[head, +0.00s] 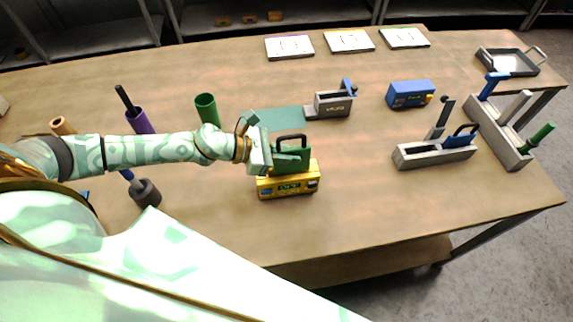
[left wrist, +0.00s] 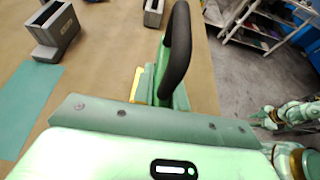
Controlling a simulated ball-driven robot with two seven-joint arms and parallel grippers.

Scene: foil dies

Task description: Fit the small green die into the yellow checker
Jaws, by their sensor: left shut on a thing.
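The small green die (head: 291,160) is a green plate with a black loop handle. My left gripper (head: 274,159) is shut on it. The die stands upright directly over the yellow checker (head: 290,187), a yellow box with a small display on its front. The die's lower edge meets the checker's top in the head view; how deep it sits I cannot tell. In the left wrist view the black handle (left wrist: 180,45) rises above the green die (left wrist: 180,98), with a yellow strip of the checker (left wrist: 137,84) beside it.
A teal mat (head: 280,120) and a grey holder (head: 333,105) lie behind the checker. A blue checker (head: 410,94), another grey holder (head: 420,157) and a handle rack (head: 503,135) stand to the right. A green cup (head: 206,108) stands left. The table's front right is clear.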

